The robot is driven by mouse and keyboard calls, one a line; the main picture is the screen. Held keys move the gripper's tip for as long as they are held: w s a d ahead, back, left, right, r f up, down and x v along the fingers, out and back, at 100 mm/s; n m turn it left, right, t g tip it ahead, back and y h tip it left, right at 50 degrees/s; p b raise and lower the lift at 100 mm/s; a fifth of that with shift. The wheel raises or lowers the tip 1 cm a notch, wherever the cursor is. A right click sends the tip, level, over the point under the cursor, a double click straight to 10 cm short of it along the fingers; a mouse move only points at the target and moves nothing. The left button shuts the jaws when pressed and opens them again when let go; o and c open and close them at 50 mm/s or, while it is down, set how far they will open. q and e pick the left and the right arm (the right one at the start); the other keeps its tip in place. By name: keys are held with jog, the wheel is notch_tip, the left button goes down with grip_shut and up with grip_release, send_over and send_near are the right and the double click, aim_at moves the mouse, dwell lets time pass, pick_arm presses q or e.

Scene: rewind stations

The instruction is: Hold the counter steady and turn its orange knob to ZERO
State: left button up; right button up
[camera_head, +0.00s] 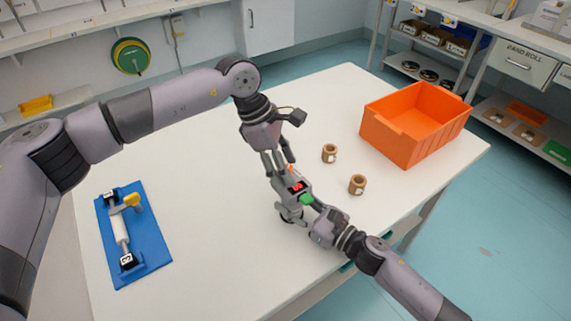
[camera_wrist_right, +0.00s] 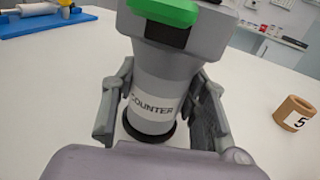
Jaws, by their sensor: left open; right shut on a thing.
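The counter (camera_head: 297,187) stands upright on the white table, a grey device with a red display and a green part on its side. In the right wrist view its grey post (camera_wrist_right: 152,100) carries a COUNTER label. My right gripper (camera_head: 292,214) is shut on this post, with a finger on each side. A little orange of the knob (camera_head: 290,168) shows at the counter's top, mostly hidden by my left gripper. My left gripper (camera_head: 277,165) is open, its fingers pointing down at the counter's top. I cannot tell whether they touch the knob.
Two small brown rolls (camera_head: 329,153) (camera_head: 357,185) stand right of the counter; one shows a 5 in the wrist view (camera_wrist_right: 294,113). An orange crate (camera_head: 405,145) stands at the table's right. A blue board (camera_head: 150,255) with a white roller lies at the left. The table between is clear.

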pick_arm(q)
jog(key=shift+c, duration=0.2)
jog(key=c, duration=1.1)
jog(key=shift+n, duration=0.4)
jog(key=n+t, duration=0.1)
jog(key=n, duration=0.2)
jog(key=shift+s+n+t, duration=0.1)
jog(key=shift+n+t, duration=0.3)
jog(key=n, duration=0.2)
jog(key=n+t+y, duration=0.1)
jog(key=n, duration=0.1)
jog(key=shift+s+t, duration=0.1)
jog(key=shift+t, duration=0.2)
jog(key=n+t+y, duration=0.1)
jog(key=n, duration=0.4)
jog(key=shift+s+d, duration=0.1)
jog(key=shift+d, duration=0.05)
jog(key=n+y, duration=0.1)
jog(key=n, duration=0.3)
jog(key=shift+t+y, duration=0.3)
jog(key=shift+y, duration=0.1)
jog(key=shift+n, duration=0.3)
